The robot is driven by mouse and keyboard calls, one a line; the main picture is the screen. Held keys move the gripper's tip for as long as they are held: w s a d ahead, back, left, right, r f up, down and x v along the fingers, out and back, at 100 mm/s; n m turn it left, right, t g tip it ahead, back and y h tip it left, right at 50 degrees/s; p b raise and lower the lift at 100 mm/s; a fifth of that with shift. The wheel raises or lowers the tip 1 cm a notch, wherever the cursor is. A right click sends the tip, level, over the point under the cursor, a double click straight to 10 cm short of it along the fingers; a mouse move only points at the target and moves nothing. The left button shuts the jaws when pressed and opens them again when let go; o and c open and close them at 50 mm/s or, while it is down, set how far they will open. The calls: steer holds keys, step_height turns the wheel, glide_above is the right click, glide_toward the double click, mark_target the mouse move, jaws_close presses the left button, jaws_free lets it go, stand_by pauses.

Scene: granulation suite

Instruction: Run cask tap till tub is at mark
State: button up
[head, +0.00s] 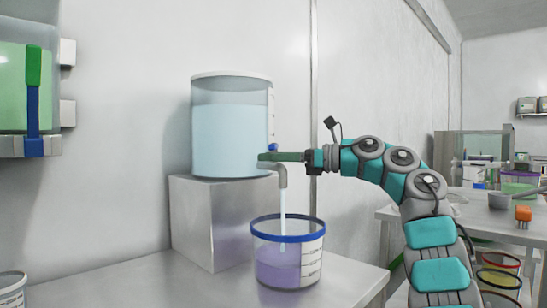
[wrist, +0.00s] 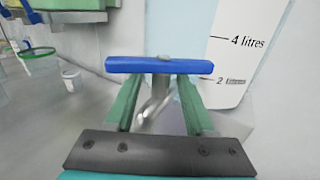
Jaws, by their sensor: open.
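The clear cask (head: 230,135) of pale blue liquid stands on a grey metal block. Its tap spout (head: 281,172) pours a pale stream (head: 283,203) into the clear, blue-rimmed tub (head: 288,239). The tub holds purple-looking liquid up to about its middle, beside a white scale (head: 312,262); which line is the mark I cannot tell. My gripper (head: 268,157) is at the tap. In the wrist view its green fingers (wrist: 159,85) are apart, and the blue tap handle (wrist: 160,66) lies crosswise at their tips. Whether they touch it is unclear.
A wall tank (head: 22,88) with green liquid and a green-and-blue lever is at the left. Part of a white tub (head: 12,288) shows at lower left. A table with several items is at the right. The bench right of the tub is clear.

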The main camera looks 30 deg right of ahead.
steer(key=shift+c, duration=0.3)
jaws_close()
steer(key=shift+f+m+t+h+b, duration=0.25)
steer(key=shift+m+t+h+b, duration=0.2)
steer(key=shift+b, duration=0.8)
steer(key=shift+t+b, duration=0.25)
steer(key=shift+b, duration=0.25)
steer(key=m+t+h+b, duration=0.1)
steer(key=h+b, duration=0.1)
steer(key=b, duration=0.1)
steer(key=shift+m, duration=0.25)
steer(key=m+t+h+b, duration=0.2)
steer(key=h+b, duration=0.1)
steer(key=shift+a+r, duration=0.1)
steer(key=shift+r, duration=0.05)
steer(key=shift+m+t+h+b, duration=0.7)
steer(key=shift+m+h+b, duration=0.2)
steer(key=shift+m+h, duration=0.5)
steer(key=shift+r+m+h, duration=0.15)
steer(key=shift+m+h, duration=0.25)
steer(key=shift+h, duration=0.55)
